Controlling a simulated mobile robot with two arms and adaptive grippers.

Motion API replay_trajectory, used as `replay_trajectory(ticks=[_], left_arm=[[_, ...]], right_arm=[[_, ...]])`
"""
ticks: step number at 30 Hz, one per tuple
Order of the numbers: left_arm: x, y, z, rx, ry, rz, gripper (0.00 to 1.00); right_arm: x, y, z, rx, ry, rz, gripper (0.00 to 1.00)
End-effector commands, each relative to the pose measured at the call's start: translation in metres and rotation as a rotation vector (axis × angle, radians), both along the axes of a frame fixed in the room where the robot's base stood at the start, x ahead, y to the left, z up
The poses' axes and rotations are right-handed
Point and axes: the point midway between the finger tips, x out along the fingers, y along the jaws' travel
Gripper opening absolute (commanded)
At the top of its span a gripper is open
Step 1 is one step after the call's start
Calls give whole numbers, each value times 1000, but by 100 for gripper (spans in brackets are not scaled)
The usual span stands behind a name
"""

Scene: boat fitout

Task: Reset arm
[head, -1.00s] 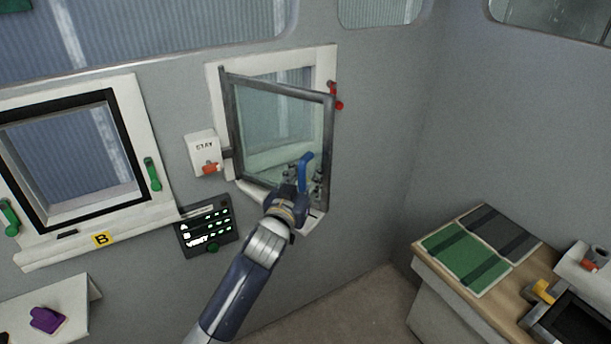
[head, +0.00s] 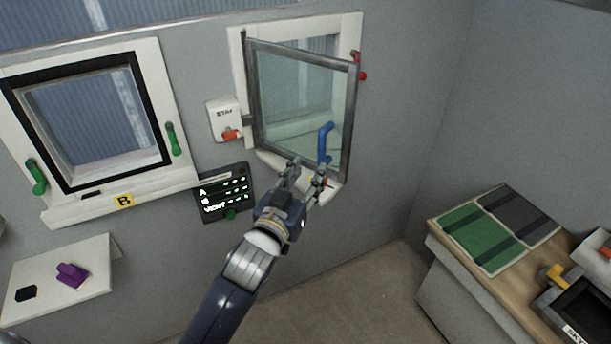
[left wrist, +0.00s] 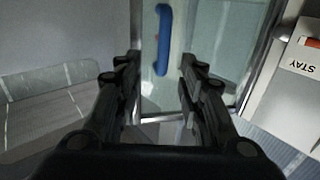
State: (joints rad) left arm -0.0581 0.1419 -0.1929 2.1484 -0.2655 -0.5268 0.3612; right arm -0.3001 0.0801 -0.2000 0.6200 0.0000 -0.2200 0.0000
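My left gripper (head: 307,178) is in front of the lower edge of a hinged window sash (head: 253,100) that stands swung out from its white frame. Its two fingers are spread with nothing between them. The blue handle (head: 325,143) on the sash is just beyond the fingertips. In the left wrist view the fingers (left wrist: 160,85) are apart, and the blue handle (left wrist: 163,40) shows ahead of them, not gripped. My right gripper is not seen.
A white STAY box (head: 223,118) with a red lever is left of the sash. A dark panel (head: 224,192) with lit text sits below it. Closed window B (head: 123,201) is at left. A purple object (head: 72,274) lies on a white shelf.

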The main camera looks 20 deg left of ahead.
Motion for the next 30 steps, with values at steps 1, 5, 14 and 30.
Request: replay_trajectory(ticks=[1,5,14,30], left_arm=[[-2,0,0,0,0,0,36],[-3,0,0,0,0,0,36],[-2,0,0,0,0,0,36],[-21,5,-290,92,453,-22,36]], right_arm=[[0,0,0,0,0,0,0],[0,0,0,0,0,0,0],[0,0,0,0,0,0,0],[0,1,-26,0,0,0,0]])
